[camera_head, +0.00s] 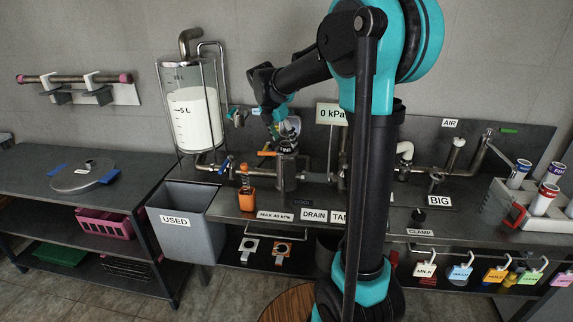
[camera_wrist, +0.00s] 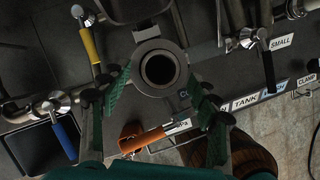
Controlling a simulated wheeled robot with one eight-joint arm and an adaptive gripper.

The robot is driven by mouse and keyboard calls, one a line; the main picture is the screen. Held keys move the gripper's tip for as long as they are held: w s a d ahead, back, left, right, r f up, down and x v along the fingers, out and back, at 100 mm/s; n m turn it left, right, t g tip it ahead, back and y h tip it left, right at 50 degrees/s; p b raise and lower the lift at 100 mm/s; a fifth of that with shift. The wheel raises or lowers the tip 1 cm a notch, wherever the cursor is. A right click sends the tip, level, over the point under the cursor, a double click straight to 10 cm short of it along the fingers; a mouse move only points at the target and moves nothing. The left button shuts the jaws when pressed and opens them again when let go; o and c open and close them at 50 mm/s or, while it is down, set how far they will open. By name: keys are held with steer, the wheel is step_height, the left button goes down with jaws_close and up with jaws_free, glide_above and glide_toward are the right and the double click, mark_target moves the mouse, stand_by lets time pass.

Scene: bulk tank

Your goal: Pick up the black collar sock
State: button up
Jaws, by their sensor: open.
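My gripper (camera_head: 284,131) is low over the grey upright filter housing (camera_head: 287,168) on the bench. In the wrist view my gripper (camera_wrist: 161,73) is open, its two green fingers on either side of a round grey rim (camera_wrist: 142,72) with a dark opening. The fingers hold nothing that I can see. A sock with a black collar is not clearly visible; I cannot tell whether the dark round inside the rim is its collar. A small black piece (camera_head: 419,215) stands on the bench at the right, too small to identify.
A grey USED bin (camera_head: 184,214) hangs left of the housing. An orange bottle (camera_head: 246,194) stands close by. A clear tank (camera_head: 193,112) stands behind left; a tube rack (camera_head: 522,206) is at right.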

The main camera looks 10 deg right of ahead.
steer(key=shift+x, duration=1.2)
steer(key=c, duration=1.3)
steer(key=shift+o, duration=0.2)
steer(key=shift+r, duration=0.1)
